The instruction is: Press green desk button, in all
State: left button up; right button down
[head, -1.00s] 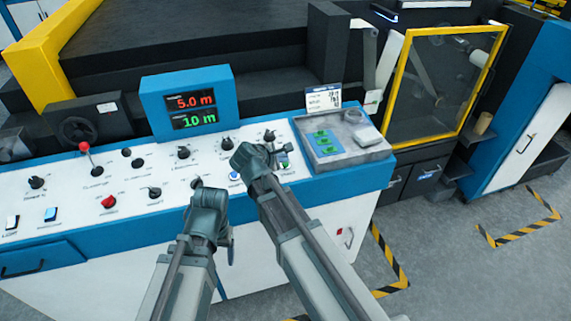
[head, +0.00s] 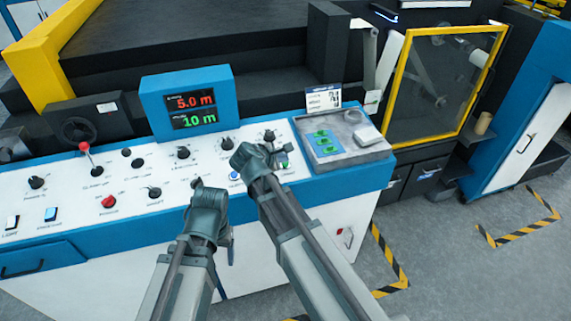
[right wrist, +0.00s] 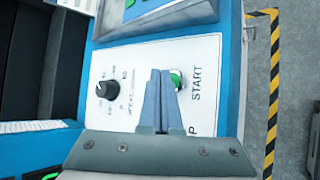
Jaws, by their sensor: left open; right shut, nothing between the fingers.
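The green button (right wrist: 177,79) sits beside the word START on the white control panel, in the right wrist view. My right gripper (right wrist: 160,76) is shut and empty, with its fingertips over the button's left edge, hiding part of it. I cannot tell whether they touch it. In the head view my right gripper (head: 276,158) is at the panel's right part and mostly hides the button. My left gripper (head: 198,184) is open and empty above the panel's front edge, to the left of the right one.
A blue button (head: 234,175) lies between my grippers. Black knobs, a red knob (head: 108,202) and a red-tipped lever (head: 85,148) are further left. A display (head: 190,107) reads 5.0 m and 10 m. A grey tray (head: 372,154) with green items stands right of the panel.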

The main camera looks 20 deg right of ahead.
jog(key=shift+f+b, duration=0.35)
jog(key=shift+f, duration=0.1)
